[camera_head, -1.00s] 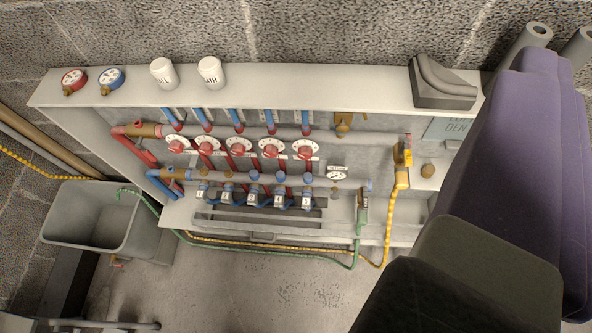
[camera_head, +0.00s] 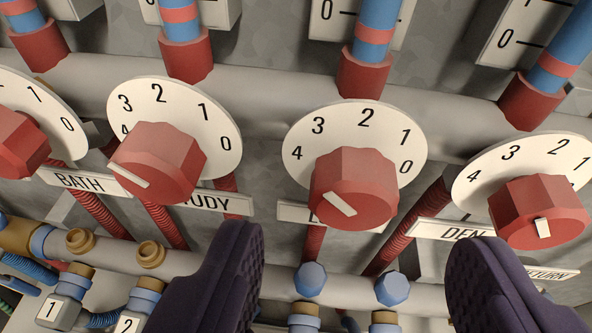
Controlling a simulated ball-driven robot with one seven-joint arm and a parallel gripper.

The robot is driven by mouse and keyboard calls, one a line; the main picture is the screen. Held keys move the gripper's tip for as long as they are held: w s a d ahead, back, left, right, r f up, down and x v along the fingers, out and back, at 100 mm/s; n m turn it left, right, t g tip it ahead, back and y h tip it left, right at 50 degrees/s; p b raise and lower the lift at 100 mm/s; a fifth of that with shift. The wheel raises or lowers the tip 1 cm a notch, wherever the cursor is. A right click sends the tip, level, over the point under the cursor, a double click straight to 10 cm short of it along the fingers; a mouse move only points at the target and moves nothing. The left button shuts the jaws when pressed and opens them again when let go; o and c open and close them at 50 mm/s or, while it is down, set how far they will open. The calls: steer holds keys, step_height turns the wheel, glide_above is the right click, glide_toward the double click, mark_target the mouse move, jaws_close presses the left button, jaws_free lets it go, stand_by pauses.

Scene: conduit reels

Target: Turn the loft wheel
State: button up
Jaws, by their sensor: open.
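A red faceted wheel (camera_head: 353,190) sits in front of a white dial (camera_head: 342,130) marked 0 to 4, right of the middle. Its white mark slants toward the upper left. The wheel hides most of its name plate (camera_head: 292,212), so I cannot read the name; it stands between the STUDY and DEN wheels. My gripper (camera_head: 358,240) is open, with one dark purple finger low on each side of this wheel. The fingers appear apart from it and nothing is between them.
The STUDY wheel (camera_head: 157,163) is close on the left, the DEN wheel (camera_head: 538,212) close on the right. The BATH wheel (camera_head: 20,145) is at the left edge. Blue pipes with red collars are above; a grey manifold with blue caps (camera_head: 311,279) runs below.

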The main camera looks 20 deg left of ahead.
mark_target(362, 212)
steer(key=shift+b+x, duration=0.5)
steer(key=shift+x, duration=1.5)
steer(key=c, duration=1)
steer(key=shift+d, duration=0.1)
steer(key=shift+c, duration=0.2)
steer(key=m+y+p, duration=0.1)
steer(key=m+y, duration=0.1)
steer(key=m, duration=0.1)
steer(key=shift+d+g, duration=0.2)
steer(key=shift+g, duration=0.2)
steer(key=shift+d+f+m+y, duration=0.15)
steer(key=shift+m+y, duration=0.85)
steer(key=shift+m, duration=0.5)
steer(key=o, duration=1)
